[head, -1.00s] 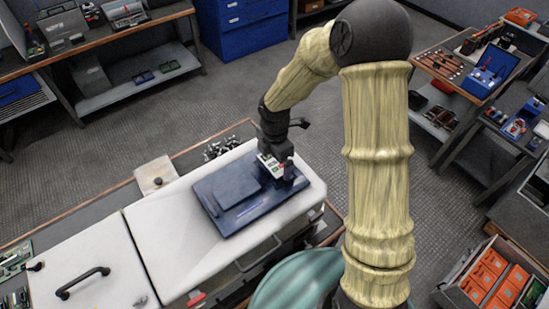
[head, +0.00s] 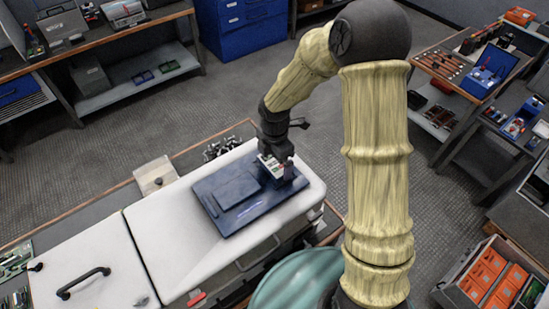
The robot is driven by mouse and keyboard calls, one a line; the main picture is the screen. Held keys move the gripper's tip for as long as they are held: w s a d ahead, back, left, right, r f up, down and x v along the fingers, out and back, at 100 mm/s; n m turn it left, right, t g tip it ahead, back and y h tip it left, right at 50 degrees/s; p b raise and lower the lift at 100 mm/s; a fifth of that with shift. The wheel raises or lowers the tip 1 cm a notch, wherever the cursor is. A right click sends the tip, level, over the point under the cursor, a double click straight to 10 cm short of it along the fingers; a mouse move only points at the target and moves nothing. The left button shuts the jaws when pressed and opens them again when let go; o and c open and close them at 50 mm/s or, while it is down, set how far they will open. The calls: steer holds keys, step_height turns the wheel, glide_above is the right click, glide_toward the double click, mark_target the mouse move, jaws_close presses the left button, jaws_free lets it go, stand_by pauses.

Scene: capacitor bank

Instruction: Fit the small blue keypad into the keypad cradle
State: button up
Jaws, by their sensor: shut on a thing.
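My gripper (head: 274,172) points down over the right part of a dark blue panel (head: 236,222) that lies on the white cabinet top. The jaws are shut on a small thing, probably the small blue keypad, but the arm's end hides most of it. A raised flat blue block (head: 234,188) sits on the panel just left of my gripper. I cannot make out the keypad cradle for certain; the panel's surface under the gripper is hidden. I cannot tell whether the held thing touches the panel.
The white cabinet (head: 172,225) has a black handle (head: 83,283) on its left part. A cream box (head: 155,175) and a cluster of metal parts (head: 221,148) stand behind it. A crate of orange boxes (head: 492,283) is at lower right. The grey floor behind is open.

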steer(key=shift+f+b, duration=0.45)
steer(key=shift+f, duration=0.25)
stand_by(0.6)
steer(key=o, duration=0.6)
steer(key=shift+o, duration=0.2)
steer(key=shift+r, duration=0.1)
step_height(320, 180, up, 17)
steer(key=b, duration=0.2)
steer(key=shift+r, duration=0.1)
